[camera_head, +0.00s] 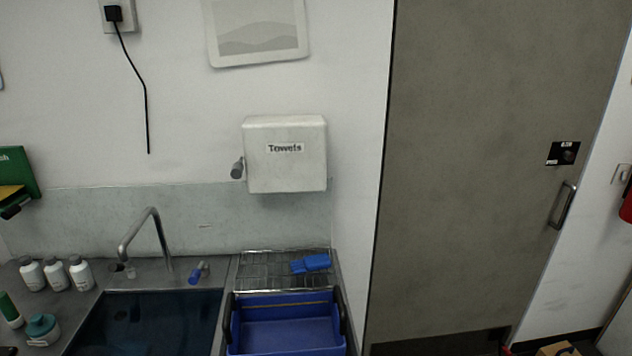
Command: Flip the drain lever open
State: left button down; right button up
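A small lever with a blue handle and a grey stem (197,273) stands on the metal counter, just behind the right rear corner of the sink. It is the only thing in view that looks like the drain lever, and its exact setting is too small to tell. The sink (150,320) looks dark blue inside, as if filled with liquid; its drain is not clearly visible, and the front of the sink is cut off by the frame. A bent metal faucet (157,232) rises behind the sink. Neither of my grippers is in view.
Several white bottles (56,273) and a teal-capped jar (43,329) stand left of the sink. Right of it are a wire rack (262,268) with a blue item (311,263) and a blue tray (290,349) with dark side handles. A towel dispenser (285,170) hangs above.

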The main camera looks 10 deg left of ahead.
aim_at(113, 267)
jog(key=u, duration=1.45)
